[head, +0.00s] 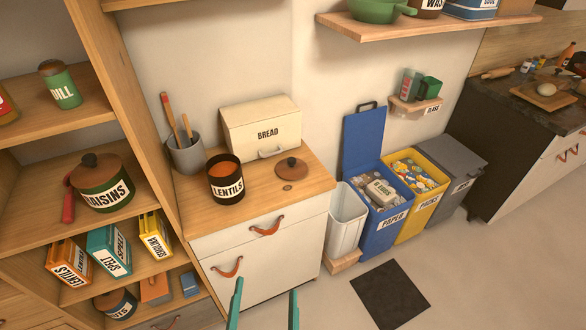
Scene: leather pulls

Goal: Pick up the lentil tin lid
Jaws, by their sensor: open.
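The lentil tin (226,182) is a black canister labelled LENTILS, standing open on the wooden-topped cabinet with orange contents showing. A round brown lid with a dark knob (291,168) lies on the same countertop, to the right of the tin and apart from it. My gripper (266,308) shows at the bottom edge as two teal fingers spread apart. It is open and empty, in front of and below the cabinet top in the picture.
A BREAD box (262,128) and a grey utensil pot (186,156) stand behind the tin. Shelves with tins (60,140) rise at left. A white bin (346,220) and sorting bins (380,240) stand right.

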